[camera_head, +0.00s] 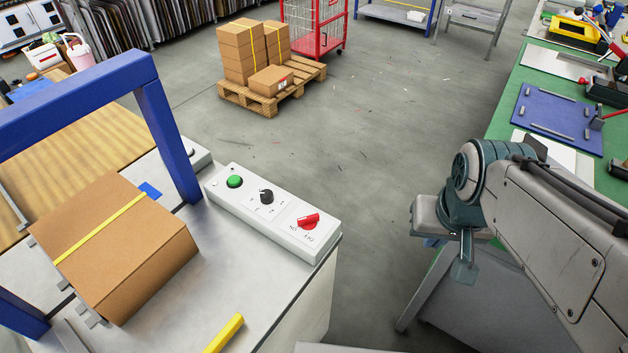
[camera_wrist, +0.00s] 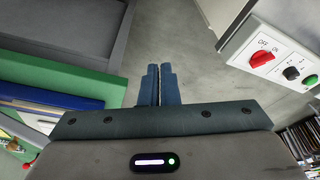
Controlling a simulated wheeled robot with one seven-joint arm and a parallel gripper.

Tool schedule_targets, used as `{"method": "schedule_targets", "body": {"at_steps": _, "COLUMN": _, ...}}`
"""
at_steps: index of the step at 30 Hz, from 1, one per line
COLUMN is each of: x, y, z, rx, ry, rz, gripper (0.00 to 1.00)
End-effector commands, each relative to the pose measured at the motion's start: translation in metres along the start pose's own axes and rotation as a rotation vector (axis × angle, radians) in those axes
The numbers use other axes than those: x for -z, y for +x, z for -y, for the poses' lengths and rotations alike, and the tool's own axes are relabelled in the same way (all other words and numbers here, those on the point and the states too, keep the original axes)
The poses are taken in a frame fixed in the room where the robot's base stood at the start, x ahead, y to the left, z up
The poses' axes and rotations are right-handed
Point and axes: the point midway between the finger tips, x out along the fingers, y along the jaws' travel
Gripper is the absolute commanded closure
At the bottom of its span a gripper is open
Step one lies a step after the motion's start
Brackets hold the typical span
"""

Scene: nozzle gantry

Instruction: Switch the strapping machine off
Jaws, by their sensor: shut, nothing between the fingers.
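The strapping machine has a steel top (camera_head: 215,290), a blue arch (camera_head: 165,140) and a white control panel (camera_head: 225,203) along its edge. A red rotary switch (camera_head: 308,221) sits at the panel's near end, beside ON and OFF labels; I cannot tell which label it points to. The red switch also shows at upper right in the wrist view (camera_wrist: 262,59). My gripper (camera_head: 463,272) is right of the panel, apart from it and pointing down. In the wrist view its blue fingers (camera_wrist: 160,72) are together with nothing between them.
The panel also carries a black knob (camera_head: 266,197) and a green button (camera_head: 235,181). A cardboard box (camera_head: 150,250) with a yellow strap lies under the arch. A green workbench (camera_head: 510,95) stands at right. Open floor lies between machine and bench.

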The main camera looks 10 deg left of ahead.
Motion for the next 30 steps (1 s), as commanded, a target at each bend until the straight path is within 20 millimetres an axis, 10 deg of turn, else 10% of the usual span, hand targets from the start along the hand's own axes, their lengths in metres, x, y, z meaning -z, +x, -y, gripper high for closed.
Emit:
{"method": "schedule_targets", "body": {"at_steps": 3, "x": 0.004, "y": -0.001, "z": 0.002, "rx": 0.002, "ry": 0.016, "rz": 0.006, "gripper": 0.67}}
{"method": "schedule_targets", "body": {"at_steps": 30, "x": 0.142, "y": 0.035, "z": 0.155, "rx": 0.080, "ry": 1.024, "rz": 0.536, "gripper": 0.67}}
